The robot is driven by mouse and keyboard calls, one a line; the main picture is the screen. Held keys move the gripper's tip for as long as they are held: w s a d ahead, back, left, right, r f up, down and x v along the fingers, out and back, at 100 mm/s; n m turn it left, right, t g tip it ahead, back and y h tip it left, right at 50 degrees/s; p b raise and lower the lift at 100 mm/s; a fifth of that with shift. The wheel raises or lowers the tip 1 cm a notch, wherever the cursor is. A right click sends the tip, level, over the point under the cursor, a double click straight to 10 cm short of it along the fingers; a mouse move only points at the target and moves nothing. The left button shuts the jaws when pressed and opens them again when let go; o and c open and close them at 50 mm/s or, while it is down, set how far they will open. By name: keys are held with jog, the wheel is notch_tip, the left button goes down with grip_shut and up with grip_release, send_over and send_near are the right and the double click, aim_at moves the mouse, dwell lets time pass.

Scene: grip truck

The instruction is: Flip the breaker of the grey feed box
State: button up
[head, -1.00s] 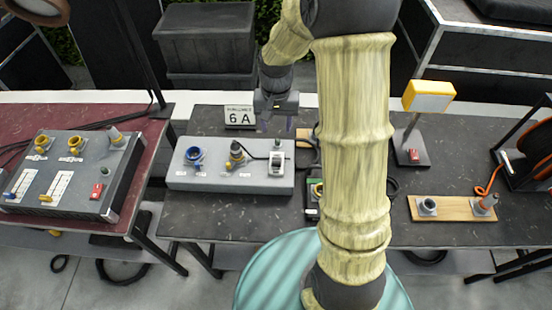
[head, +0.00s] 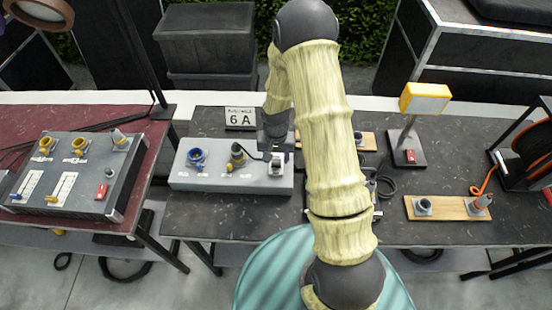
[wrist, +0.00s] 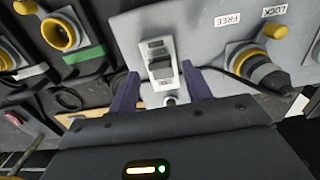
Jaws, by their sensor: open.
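The grey feed box (head: 215,180) lies on the dark middle table in the head view.
A darker panel (head: 75,175) with sliders and a red switch stands on the red table at left. A sign (head: 240,117) reads 6 A behind the feed box. A yellow lamp (head: 425,98) and a wooden board (head: 450,208) with sockets are at right.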

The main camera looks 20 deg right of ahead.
aim_at(276, 164)
jog(key=shift+f, duration=1.3)
jog(key=c, duration=1)
